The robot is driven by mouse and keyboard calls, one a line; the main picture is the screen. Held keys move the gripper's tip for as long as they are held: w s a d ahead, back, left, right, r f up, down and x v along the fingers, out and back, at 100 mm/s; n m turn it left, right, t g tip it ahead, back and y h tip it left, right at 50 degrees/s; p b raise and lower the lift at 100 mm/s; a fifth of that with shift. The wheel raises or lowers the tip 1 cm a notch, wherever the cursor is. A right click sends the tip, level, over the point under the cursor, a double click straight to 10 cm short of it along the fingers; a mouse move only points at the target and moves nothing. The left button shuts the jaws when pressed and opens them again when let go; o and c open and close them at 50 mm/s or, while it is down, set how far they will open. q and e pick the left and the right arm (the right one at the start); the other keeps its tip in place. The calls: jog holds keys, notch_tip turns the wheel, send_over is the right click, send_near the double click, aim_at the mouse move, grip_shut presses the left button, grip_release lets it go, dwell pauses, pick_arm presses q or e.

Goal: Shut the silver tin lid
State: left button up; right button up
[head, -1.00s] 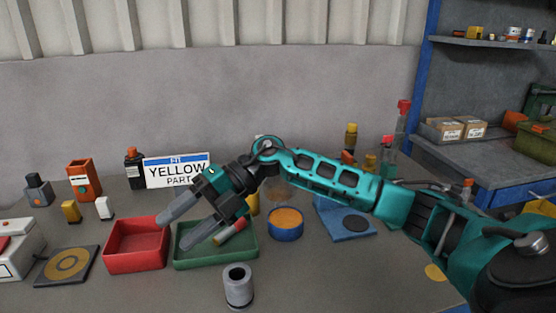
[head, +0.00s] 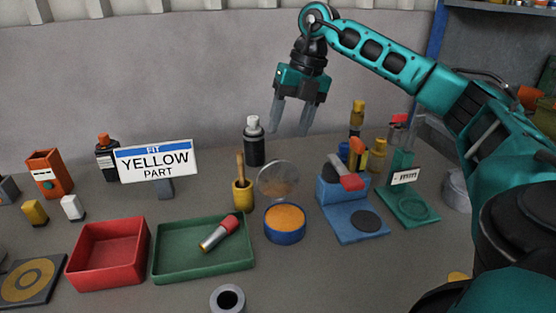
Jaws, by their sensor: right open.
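A round blue tin with an orange filling (head: 285,222) stands on the table right of the green tray. Its silver lid (head: 278,180) stands raised at the tin's back edge, tilted up, so the tin is open. My right gripper (head: 291,132) is open and empty, fingers pointing down. It is in the air above and behind the lid, apart from it. My left gripper is not in view.
A yellow cup with a stick (head: 243,192) stands close left of the lid, a dark bottle (head: 254,142) behind. A blue stand (head: 355,225) is close on the right. The green tray (head: 175,272) holds a red-and-silver cylinder (head: 220,233). A grey cylinder (head: 228,299) stands in front.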

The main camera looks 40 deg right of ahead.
aim_at(277, 175)
jog(key=x, duration=0.9)
jog(key=shift+f+b, duration=0.15)
jog(key=shift+b, duration=0.2)
jog(key=shift+c, duration=0.3)
grip_shut()
